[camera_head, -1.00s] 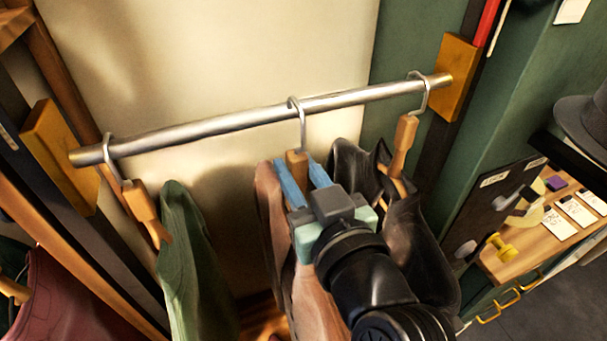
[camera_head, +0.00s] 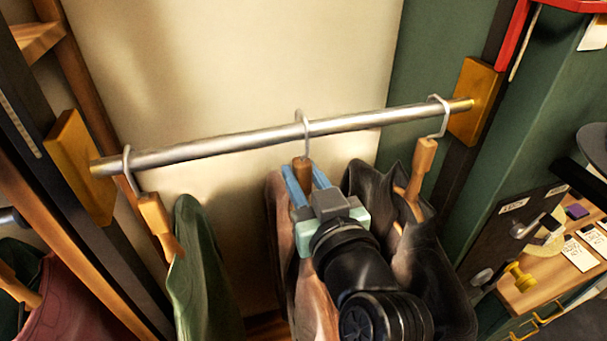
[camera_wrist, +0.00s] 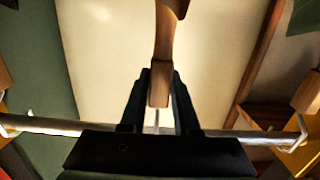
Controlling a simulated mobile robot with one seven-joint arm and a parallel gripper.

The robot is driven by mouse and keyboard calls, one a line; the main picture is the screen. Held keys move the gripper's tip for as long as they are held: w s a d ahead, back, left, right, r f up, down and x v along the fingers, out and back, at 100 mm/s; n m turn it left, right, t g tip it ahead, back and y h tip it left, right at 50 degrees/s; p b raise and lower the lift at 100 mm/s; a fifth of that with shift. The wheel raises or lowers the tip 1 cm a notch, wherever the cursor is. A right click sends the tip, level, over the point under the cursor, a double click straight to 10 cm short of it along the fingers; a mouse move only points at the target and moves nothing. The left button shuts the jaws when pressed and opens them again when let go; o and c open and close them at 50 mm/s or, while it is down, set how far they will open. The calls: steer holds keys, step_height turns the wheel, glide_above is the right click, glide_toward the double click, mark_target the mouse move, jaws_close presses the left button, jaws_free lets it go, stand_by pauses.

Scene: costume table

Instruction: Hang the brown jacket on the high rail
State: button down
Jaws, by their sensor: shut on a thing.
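The brown jacket (camera_head: 315,300) hangs from a wooden hanger (camera_head: 302,172) with a pale metal hook (camera_head: 304,135). My gripper (camera_head: 310,188) is shut on the hanger's neck, just below the rail's height. The wrist view also shows the wooden hanger (camera_wrist: 160,85) between my fingers (camera_wrist: 158,98). The silver high rail (camera_head: 240,142) runs between two wooden end blocks. The hook crosses the rail near its middle, with its bend above the bar. I cannot tell whether the hook touches the rail. My arm hides much of the jacket.
A green garment (camera_head: 200,270) hangs at the rail's left end and a black jacket (camera_head: 440,270) close on the right. Free rail lies left of the brown jacket's hook. A maroon garment (camera_head: 75,300) hangs lower left; a wooden counter (camera_head: 525,295) stands right.

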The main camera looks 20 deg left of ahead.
steer(key=shift+r, duration=0.15)
steer(key=c, duration=0.6)
jaws_free()
steer(key=shift+o, duration=0.2)
steer(key=shift+f, duration=0.35)
steer(key=b+v, duration=0.4)
steer(key=v, duration=0.5)
steer(key=shift+s+d, duration=0.3)
steer(key=shift+r+p+v, duration=0.15)
steer(key=shift+p+v, duration=0.7)
steer(key=shift+p, duration=0.25)
steer(key=shift+r+p+v, duration=0.15)
steer(key=shift+p+v, duration=0.65)
steer(key=shift+p, duration=0.25)
